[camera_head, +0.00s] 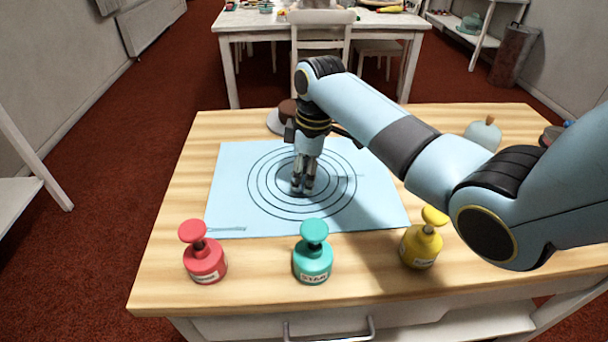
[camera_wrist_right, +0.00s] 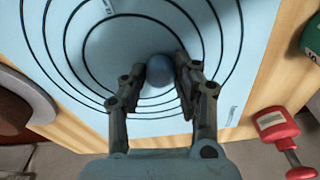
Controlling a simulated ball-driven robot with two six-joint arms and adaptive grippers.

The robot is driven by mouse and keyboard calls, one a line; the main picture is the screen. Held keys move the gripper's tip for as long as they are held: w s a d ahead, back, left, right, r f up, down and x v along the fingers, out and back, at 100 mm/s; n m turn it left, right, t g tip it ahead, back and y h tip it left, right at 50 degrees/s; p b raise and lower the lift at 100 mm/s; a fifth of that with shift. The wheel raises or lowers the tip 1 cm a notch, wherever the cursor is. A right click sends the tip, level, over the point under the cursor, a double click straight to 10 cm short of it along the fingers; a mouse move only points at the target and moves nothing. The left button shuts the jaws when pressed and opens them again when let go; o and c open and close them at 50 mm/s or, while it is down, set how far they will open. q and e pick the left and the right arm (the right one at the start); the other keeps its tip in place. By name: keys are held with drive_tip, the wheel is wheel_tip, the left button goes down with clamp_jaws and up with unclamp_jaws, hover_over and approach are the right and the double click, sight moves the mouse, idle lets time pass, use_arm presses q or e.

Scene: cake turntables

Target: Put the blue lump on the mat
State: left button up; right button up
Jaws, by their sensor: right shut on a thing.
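The blue lump (camera_wrist_right: 160,68) is a small, rounded, grey-blue piece between the fingertips of my right gripper (camera_wrist_right: 163,78) in the wrist view. My right gripper (camera_head: 303,188) is shut on it and points down over the ringed middle of the mat in the head view. There the fingers mostly hide the lump. The mat (camera_head: 230,185) is a light blue sheet with dark concentric rings, flat on the wooden table; it also fills much of the wrist view (camera_wrist_right: 45,75). I cannot tell whether the lump touches the mat. My left gripper is not in view.
Red (camera_head: 205,262), teal (camera_head: 313,262) and yellow (camera_head: 421,247) pump bottles stand along the mat's front side. A brown round thing (camera_head: 287,110) sits behind the mat, partly hidden by my gripper. A grey-green rounded thing (camera_head: 483,134) stands at the back right.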

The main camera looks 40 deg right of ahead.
drive_tip(key=o, duration=0.9)
drive_tip(key=r, duration=0.8)
drive_tip(key=s+d+r+p, duration=0.1)
drive_tip(key=r, duration=0.3)
